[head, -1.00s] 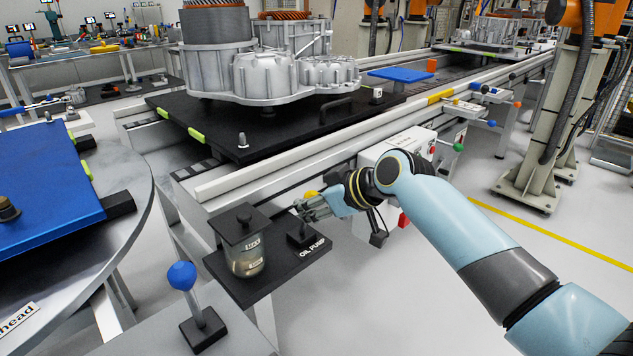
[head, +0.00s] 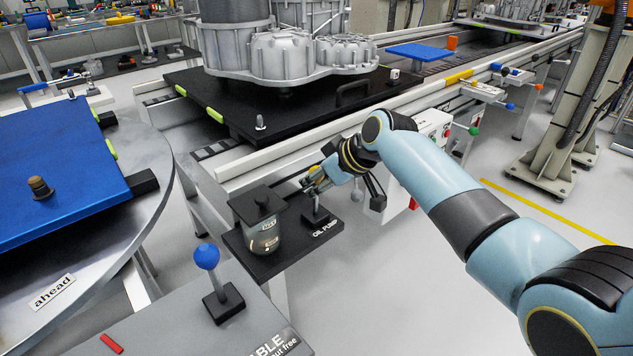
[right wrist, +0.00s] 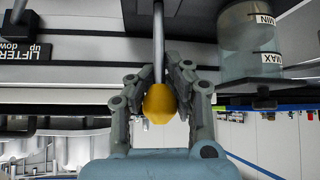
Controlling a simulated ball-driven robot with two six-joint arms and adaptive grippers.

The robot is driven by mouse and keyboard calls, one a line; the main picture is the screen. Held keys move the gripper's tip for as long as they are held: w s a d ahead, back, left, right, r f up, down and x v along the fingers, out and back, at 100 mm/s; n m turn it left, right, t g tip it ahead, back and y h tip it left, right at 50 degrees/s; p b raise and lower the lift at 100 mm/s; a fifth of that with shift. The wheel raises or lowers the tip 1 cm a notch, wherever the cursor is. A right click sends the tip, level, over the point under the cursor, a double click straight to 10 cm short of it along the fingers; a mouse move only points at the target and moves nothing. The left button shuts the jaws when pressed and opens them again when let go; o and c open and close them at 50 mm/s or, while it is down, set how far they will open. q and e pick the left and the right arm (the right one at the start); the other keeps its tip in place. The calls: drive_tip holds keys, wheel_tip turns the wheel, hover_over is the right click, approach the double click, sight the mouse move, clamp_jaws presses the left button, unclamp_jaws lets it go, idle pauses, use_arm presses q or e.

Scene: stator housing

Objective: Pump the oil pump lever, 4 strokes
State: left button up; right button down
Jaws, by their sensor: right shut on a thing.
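The oil pump stands on a black shelf plate (head: 275,262) labelled "OIL PUMP" beside the conveyor. Its lever base (head: 316,216) is a small black block. The metal lever rod (right wrist: 158,35) ends in a yellow knob (right wrist: 159,103), seen clearly in the right wrist view. My right gripper (head: 316,182) is at the lever; in the right wrist view its fingers (right wrist: 158,76) close on both sides of the rod and knob. The clear oil reservoir (head: 260,232) with a black lid stands left of the lever; MIN and MAX marks show on it (right wrist: 250,45). My left gripper is not in view.
A blue-knobbed lever (head: 207,257) stands on the grey table in front. A round table with a blue plate (head: 60,165) is at left. The stator housing (head: 290,58) sits on a black pallet (head: 220,108) behind. A control box (head: 432,125) is right of the pump.

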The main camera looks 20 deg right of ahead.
drive_tip(key=shift+w+r, duration=0.25)
drive_tip(key=shift+r, duration=0.05)
drive_tip(key=c, duration=1.2)
unclamp_jaws()
drive_tip(key=shift+w+a+f, duration=0.1)
drive_tip(key=shift+f, duration=0.05)
drive_tip(key=shift+c, duration=0.2)
drive_tip(key=shift+o, duration=0.9)
drive_tip(key=v, duration=1.2)
drive_tip(key=shift+s, duration=0.25)
drive_tip(key=shift+f, duration=0.15)
